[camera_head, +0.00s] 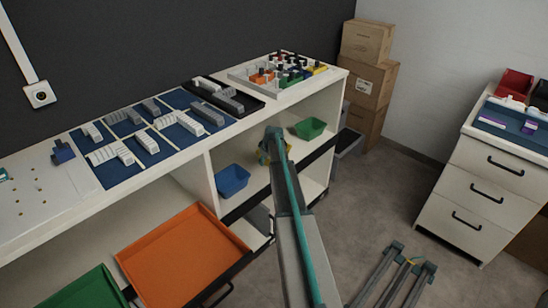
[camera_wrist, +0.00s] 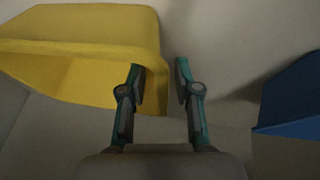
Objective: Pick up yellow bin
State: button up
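The yellow bin (camera_wrist: 85,75) fills the upper left of the wrist view. In the head view only a small part of the yellow bin (camera_head: 262,158) shows on the shelf, mostly hidden behind my arm. My gripper (camera_wrist: 159,72) is open in the wrist view, with its two teal-and-grey fingers apart. The left finger overlaps the bin's right end, and the right finger stands just past that end over the pale shelf. The bin's end wall shows between the fingers. I cannot tell whether either finger touches it.
A blue bin (camera_head: 232,181) sits on the shelf; it is at the right edge of the wrist view (camera_wrist: 292,98). A green bin (camera_head: 309,128) stands on the other side. The shelf's top board is above, and an orange tray (camera_head: 180,250) is pulled out lower left.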

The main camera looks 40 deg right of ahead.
grip_shut()
jog(key=shift+r, duration=0.1)
dwell(0.3)
